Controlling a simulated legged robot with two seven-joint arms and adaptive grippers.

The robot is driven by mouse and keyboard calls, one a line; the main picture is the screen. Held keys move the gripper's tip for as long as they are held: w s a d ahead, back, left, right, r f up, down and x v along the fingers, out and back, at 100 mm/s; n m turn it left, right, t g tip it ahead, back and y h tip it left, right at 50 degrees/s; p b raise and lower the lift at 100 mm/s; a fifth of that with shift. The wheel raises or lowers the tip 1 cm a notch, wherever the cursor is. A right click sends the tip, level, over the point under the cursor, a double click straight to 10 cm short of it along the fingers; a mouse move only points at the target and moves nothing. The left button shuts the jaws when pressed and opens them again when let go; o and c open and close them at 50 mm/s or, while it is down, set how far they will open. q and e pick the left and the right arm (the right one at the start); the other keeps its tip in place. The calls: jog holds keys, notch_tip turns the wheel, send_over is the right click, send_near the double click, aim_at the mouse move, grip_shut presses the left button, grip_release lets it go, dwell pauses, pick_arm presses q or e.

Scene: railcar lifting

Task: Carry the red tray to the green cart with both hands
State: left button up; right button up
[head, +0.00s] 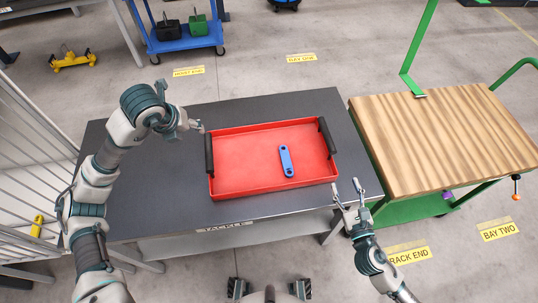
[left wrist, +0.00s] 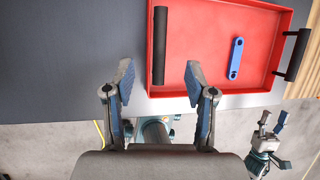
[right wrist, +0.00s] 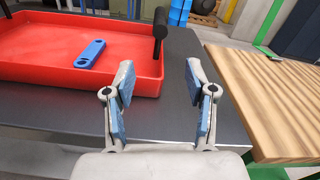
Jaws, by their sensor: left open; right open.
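The red tray (head: 255,160) lies on the dark table, with a black handle on its left and right ends and a blue link-shaped part (head: 286,161) inside. My left gripper (head: 198,126) is open and empty just beyond the tray's left handle (head: 209,154). In the left wrist view that handle (left wrist: 160,45) lies ahead, between the directions of the fingers. My right gripper (head: 345,190) is open and empty, near and to the right of the tray's front right corner, apart from the right handle (right wrist: 160,22). The green cart (head: 440,140) with a wooden top stands to the right.
The dark table (head: 140,200) has bare room left of the tray. The cart has an upright green post (head: 418,50) and its wooden top is clear. A blue cart (head: 185,38) stands behind, and a white railing (head: 30,150) is at left.

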aim_at(207, 141)
pick_arm(q)
jog(key=x, duration=1.6)
pick_arm(e)
jog(key=w+a, duration=0.1)
jog(key=w, duration=0.4)
jog(key=w+a, duration=0.1)
jog(key=w, duration=0.4)
jog(key=w+a, duration=0.1)
jog(key=w, duration=0.4)
jog(key=shift+w, duration=0.4)
pick_arm(q)
grip_shut()
pick_arm(e)
grip_shut()
pick_arm(q)
jog(key=shift+w, duration=0.1)
pick_arm(e)
jog(key=shift+r, duration=0.1)
